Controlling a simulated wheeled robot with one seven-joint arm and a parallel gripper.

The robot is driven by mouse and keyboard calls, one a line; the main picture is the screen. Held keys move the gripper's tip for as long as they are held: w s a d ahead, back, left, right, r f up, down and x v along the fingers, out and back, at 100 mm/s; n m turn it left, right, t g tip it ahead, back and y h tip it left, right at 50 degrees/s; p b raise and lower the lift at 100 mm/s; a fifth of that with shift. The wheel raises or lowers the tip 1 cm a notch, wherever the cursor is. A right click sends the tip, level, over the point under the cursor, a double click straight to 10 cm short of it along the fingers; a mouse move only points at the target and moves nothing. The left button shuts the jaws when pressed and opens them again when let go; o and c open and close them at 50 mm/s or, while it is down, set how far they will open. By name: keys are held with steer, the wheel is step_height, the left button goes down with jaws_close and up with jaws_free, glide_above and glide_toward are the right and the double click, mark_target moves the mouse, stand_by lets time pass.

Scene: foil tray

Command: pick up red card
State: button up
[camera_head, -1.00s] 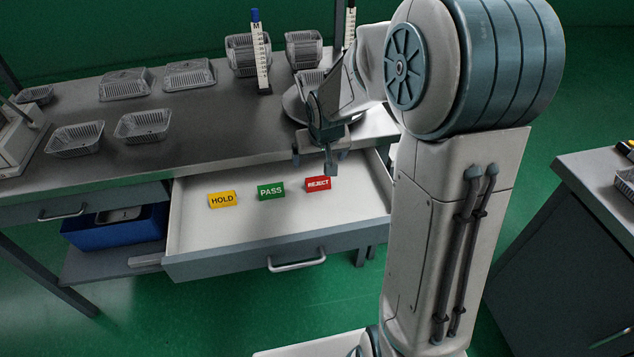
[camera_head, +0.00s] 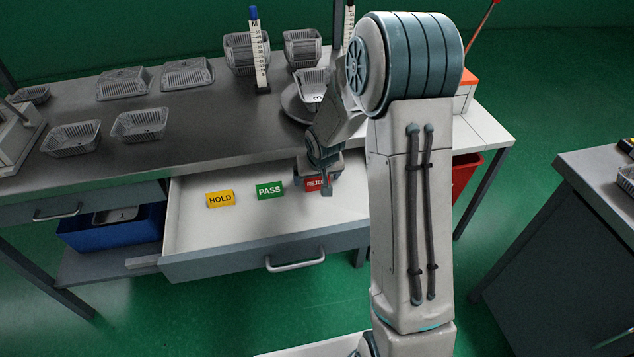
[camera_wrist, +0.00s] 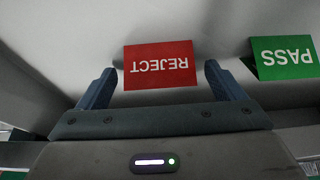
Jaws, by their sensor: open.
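The red card (camera_wrist: 160,65), marked REJECT, stands in the open drawer (camera_head: 200,255). In the wrist view it reads upside down and lies between and just beyond my two fingertips. My gripper (camera_wrist: 158,80) is open and empty, one finger to each side of the card, with no clear contact. In the head view my gripper (camera_head: 318,182) is low over the drawer's right part and hides part of the red card (camera_head: 314,184).
The green PASS card (camera_head: 270,190) stands left of the red one, and the yellow HOLD card (camera_head: 221,199) farther left. The grey worktop (camera_head: 200,130) overhangs behind the drawer. Clear trays (camera_head: 140,124) stand on it. The drawer's front left floor is bare.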

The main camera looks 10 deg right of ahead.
steer(key=c, duration=1)
steer(key=shift+c, duration=0.2)
